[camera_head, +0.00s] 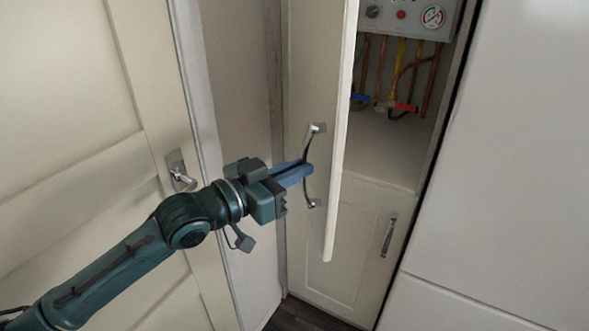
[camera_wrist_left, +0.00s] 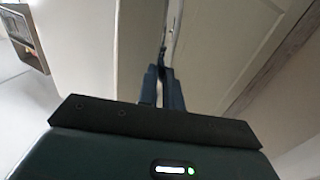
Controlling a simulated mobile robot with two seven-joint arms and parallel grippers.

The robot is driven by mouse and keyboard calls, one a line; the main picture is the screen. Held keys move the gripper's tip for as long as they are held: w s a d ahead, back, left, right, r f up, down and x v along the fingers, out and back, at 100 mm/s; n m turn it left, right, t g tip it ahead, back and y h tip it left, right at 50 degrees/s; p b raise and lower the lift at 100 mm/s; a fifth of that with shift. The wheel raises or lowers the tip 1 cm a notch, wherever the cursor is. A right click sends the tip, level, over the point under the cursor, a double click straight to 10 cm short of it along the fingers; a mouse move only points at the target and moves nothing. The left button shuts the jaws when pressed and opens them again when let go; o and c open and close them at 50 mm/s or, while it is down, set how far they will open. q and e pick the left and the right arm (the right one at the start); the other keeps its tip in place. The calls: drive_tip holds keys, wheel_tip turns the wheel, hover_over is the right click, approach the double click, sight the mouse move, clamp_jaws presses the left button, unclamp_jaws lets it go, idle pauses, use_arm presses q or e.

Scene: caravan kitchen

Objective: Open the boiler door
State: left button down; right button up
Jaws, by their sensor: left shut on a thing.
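The boiler door (camera_head: 342,130) is a cream cupboard door standing partly open, swung out to the left of the boiler cupboard. A curved metal handle (camera_head: 314,128) is on its face. My left gripper (camera_head: 306,170) comes in from the left and is shut on the middle of this handle. In the left wrist view the blue fingers (camera_wrist_left: 162,80) are together at the handle (camera_wrist_left: 163,52). Behind the door's edge, the boiler (camera_head: 405,14) shows a grey panel with a gauge and knobs, with copper pipes below. My right gripper is not in view.
A lower cupboard door (camera_head: 345,245) with its own handle (camera_head: 389,236) is shut below the opening. A large cream door (camera_head: 80,130) with a lever handle (camera_head: 180,172) stands at left, close to my left arm. A white panel (camera_head: 500,150) fills the right side.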

use_arm(q)
drive_tip(key=shift+w+a+r, duration=0.25)
drive_tip(key=shift+w+a, duration=0.2)
drive_tip(key=shift+w, duration=0.1)
drive_tip(key=c, duration=1.6)
unclamp_jaws()
drive_tip(key=shift+w+f, duration=0.15)
drive_tip(key=shift+w, duration=0.05)
drive_tip(key=shift+o, duration=0.2)
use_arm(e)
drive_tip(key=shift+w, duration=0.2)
use_arm(q)
drive_tip(key=shift+s+d+f, duration=0.1)
drive_tip(key=shift+f, duration=0.05)
